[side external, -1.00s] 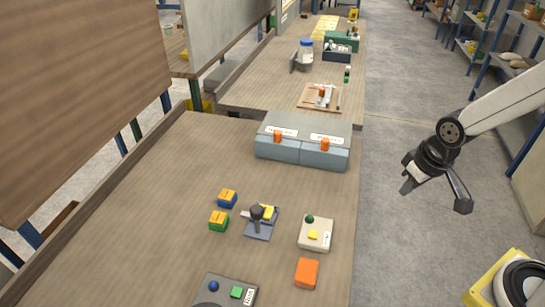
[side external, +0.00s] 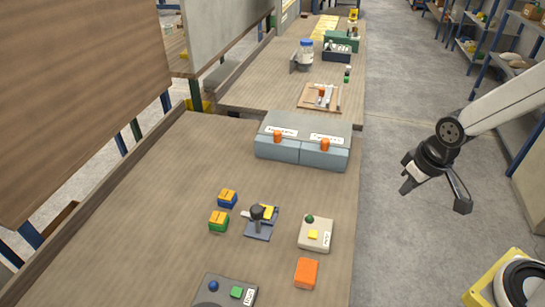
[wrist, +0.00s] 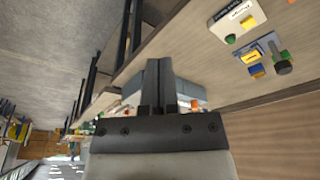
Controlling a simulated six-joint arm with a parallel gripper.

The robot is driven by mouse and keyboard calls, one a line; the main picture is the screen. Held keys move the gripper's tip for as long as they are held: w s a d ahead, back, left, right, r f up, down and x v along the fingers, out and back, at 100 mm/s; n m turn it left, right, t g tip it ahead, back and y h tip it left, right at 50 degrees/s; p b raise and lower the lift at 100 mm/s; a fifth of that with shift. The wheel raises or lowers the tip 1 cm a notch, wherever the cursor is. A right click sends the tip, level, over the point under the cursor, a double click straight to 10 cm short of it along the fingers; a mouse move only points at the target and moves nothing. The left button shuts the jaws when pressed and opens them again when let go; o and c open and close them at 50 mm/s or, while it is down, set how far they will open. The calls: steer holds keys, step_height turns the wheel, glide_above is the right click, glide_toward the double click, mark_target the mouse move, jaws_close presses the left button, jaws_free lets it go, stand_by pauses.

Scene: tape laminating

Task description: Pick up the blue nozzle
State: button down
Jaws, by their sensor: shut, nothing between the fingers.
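I cannot make out a clear blue nozzle. The blue things in the side view are a blue block with an orange top (side external: 228,198), a round blue knob (side external: 213,286) on the grey panel at the bottom edge, and a blue-lidded jar (side external: 306,52) on the far table. My gripper (wrist: 158,84) shows in the wrist view with its two dark fingers pressed together and nothing between them. In the side view the end of my arm hangs over the floor right of the near table, apart from every object.
A grey double box (side external: 303,155) with two orange knobs stands at the near table's far end. A small fixture (side external: 261,223), a white button box (side external: 316,234), an orange block (side external: 306,273) and a green-and-orange block (side external: 218,221) stand on the table. Its left part is clear.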

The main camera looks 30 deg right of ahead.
stand_by(0.4)
jaws_free()
steer(key=n+y, duration=0.3)
steer(key=n, duration=0.6)
glide_above(227, 194)
steer(key=s+d, duration=0.2)
step_height(227, 194, down, 8)
steer(key=shift+w+a+f+t, duration=0.15)
steer(key=shift+a+f+t, duration=0.05)
steer(key=shift+f, duration=0.4)
steer(key=shift+w+a+f+t, duration=0.15)
steer(key=shift+f+t, duration=0.05)
steer(key=shift+f, duration=0.35)
steer(key=shift+f, duration=0.1)
